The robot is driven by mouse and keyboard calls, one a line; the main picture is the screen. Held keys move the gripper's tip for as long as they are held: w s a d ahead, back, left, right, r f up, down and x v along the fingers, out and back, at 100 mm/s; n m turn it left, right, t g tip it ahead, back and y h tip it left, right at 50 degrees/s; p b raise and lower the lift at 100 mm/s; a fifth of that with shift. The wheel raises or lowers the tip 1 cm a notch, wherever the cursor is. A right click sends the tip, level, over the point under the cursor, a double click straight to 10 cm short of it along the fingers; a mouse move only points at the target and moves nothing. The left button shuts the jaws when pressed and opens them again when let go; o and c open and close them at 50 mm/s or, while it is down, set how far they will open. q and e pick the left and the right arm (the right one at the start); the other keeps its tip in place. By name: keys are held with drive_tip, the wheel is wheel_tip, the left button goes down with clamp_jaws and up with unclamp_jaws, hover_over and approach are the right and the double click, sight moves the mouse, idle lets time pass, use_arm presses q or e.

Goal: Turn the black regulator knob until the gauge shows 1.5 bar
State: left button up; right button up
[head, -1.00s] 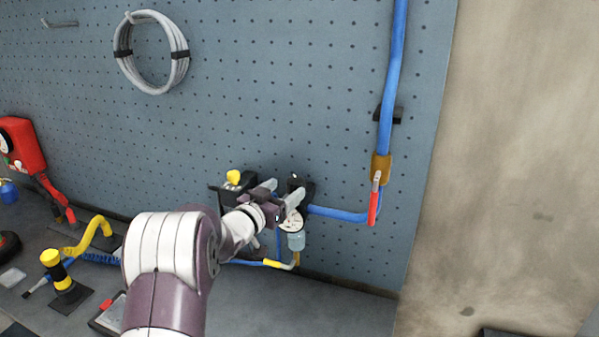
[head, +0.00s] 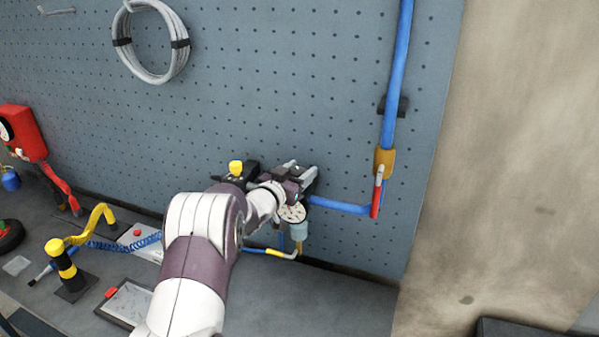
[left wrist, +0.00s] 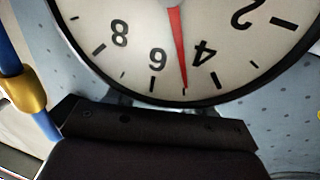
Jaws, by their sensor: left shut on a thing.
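The round white gauge (head: 292,213) sits on the regulator unit on the pegboard, just below my left gripper (head: 303,179). In the left wrist view the gauge (left wrist: 225,62) fills the top, upside down. Its red needle (left wrist: 178,45) points between 4 and 6, close to 5; no unit is legible. My left gripper is shut at the top of the regulator, where the black knob sits. The knob is hidden by the gripper in the head view, and I cannot make it out clearly in the wrist view. My right gripper is not in view.
A blue pipe (head: 397,75) with a brass fitting (head: 384,161) and a red lever (head: 376,197) runs to the right of the regulator. A yellow-topped part (head: 236,168) stands close left of my gripper. The bench (head: 310,298) is clear at front right.

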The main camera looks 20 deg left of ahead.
use_arm(q)
drive_tip(key=shift+f+n+y+b, duration=0.25)
drive_tip(key=shift+n+y+b, duration=0.95)
drive_tip(key=shift+b, duration=1.25)
drive_tip(key=shift+f+n+y+b, duration=0.25)
drive_tip(key=shift+n+y+b, duration=0.35)
drive_tip(key=shift+y+b, duration=1.5)
drive_tip(key=shift+r+n+b, duration=0.2)
drive_tip(key=shift+n+b, duration=0.2)
drive_tip(key=shift+b, duration=0.2)
drive_tip(key=shift+r+n+g+y, duration=0.25)
drive_tip(key=shift+n+g+y, duration=0.2)
drive_tip(key=shift+y, duration=0.45)
drive_tip(key=n+g+y+p, duration=0.1)
drive_tip(key=y+p, duration=0.1)
drive_tip(key=n+g+y+p, duration=0.1)
drive_tip(key=n+y+p, duration=0.1)
drive_tip(key=p, duration=0.1)
drive_tip(key=r+n+g+y+p, duration=0.1)
drive_tip(key=n+g+y+p, duration=0.1)
drive_tip(key=y+p, duration=0.1)
drive_tip(key=shift+s+a+f+n+g+y+p, duration=0.1)
drive_tip(key=shift+n+g+y+p, duration=0.7)
drive_tip(key=shift+g, duration=0.2)
drive_tip(key=shift+f+n+g+y+p, duration=0.1)
drive_tip(key=shift+n+g+y+p, duration=0.55)
drive_tip(key=shift+n+g, duration=0.25)
drive_tip(key=shift+r+g, duration=0.1)
drive_tip(key=shift+g, duration=0.25)
